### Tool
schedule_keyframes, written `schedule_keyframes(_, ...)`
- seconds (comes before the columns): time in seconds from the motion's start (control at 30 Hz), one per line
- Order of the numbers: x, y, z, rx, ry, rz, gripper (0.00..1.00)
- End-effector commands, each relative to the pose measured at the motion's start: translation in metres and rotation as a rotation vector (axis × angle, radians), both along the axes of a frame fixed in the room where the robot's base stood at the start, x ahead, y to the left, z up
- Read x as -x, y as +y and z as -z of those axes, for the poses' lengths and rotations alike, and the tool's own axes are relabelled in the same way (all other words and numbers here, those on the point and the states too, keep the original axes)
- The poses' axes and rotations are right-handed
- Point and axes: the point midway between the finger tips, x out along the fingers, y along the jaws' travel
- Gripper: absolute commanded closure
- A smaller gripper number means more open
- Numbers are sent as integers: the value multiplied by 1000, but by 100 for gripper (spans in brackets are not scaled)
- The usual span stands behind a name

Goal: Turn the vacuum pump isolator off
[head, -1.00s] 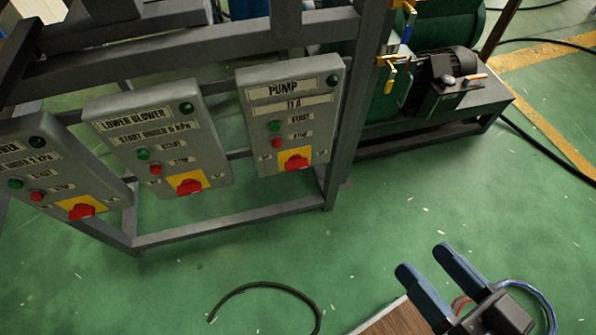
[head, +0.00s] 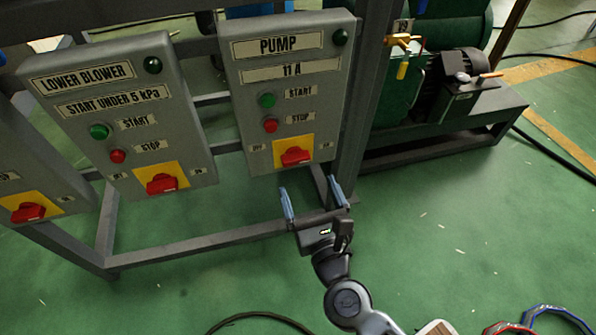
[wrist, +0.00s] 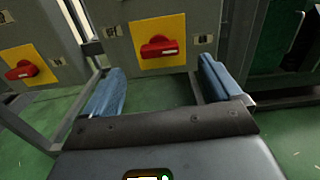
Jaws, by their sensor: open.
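The pump control box (head: 287,92) is a grey panel labelled PUMP, 11 A, with a green START button and a red STOP button. Its isolator is a red rotary handle (head: 296,156) on a yellow plate near the box's bottom edge; the handle lies roughly crosswise. It also shows in the wrist view (wrist: 159,47), centred ahead between the fingers. My gripper (head: 312,200) is open and empty, just below the isolator in the head view, its blue fingers pointing up toward it. The fingers also show in the wrist view (wrist: 158,88), apart from the handle.
The lower blower box (head: 118,117) stands left of the pump box with its own red isolator (head: 162,184). A third box (head: 40,190) is partly cut off farther left. A grey frame post (head: 362,110) stands close at right, with green machinery beyond. Green floor is open below.

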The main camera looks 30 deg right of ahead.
Motion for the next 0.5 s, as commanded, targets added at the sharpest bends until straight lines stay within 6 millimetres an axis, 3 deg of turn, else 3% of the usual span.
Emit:
schedule_keyframes(0.17, -14, -2, 1, -44, -12, 3, 8)
schedule_keyframes(0.5, -62, -15, 1, -39, -10, 2, 8)
